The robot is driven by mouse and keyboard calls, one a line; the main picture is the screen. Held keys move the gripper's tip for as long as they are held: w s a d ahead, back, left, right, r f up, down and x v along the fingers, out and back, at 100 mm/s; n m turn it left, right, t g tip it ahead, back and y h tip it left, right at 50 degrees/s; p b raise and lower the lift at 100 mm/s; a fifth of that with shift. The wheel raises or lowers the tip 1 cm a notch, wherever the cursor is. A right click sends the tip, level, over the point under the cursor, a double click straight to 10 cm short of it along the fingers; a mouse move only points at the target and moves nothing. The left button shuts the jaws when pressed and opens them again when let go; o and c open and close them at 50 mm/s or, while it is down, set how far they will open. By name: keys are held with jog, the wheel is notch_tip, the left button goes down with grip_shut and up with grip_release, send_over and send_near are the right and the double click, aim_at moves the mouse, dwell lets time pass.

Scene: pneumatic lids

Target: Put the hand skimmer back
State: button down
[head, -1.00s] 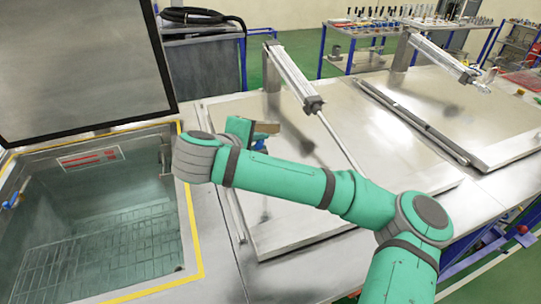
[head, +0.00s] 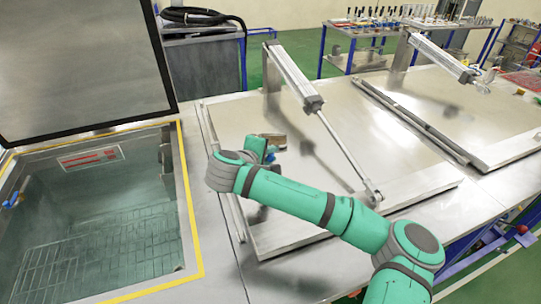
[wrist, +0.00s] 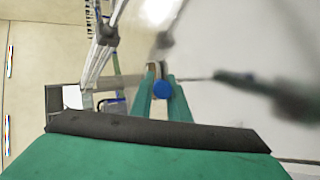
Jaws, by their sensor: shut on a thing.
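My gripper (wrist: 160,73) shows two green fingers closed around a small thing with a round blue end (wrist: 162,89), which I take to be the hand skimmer. The rest of it is hidden between and behind the fingers. In the head view my gripper (head: 271,146) is above the closed middle lid, left of its cylinder rod, and mostly hidden by my own wrist. A bit of blue (head: 270,156) shows beside it. I cannot make out the skimmer's full shape or tilt.
An open tank (head: 190,225) with a yellow rim and raised lid (head: 80,70) is at left. A pneumatic cylinder (head: 292,75) slants over the middle lid (head: 375,125). Another closed lid (head: 455,110) is at right. A tool table (head: 345,58) stands behind.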

jog(key=shift+f, duration=0.2)
jog(key=c, duration=1.7)
grip_release()
jog(key=shift+f, duration=0.1)
jog(key=v, duration=1.2)
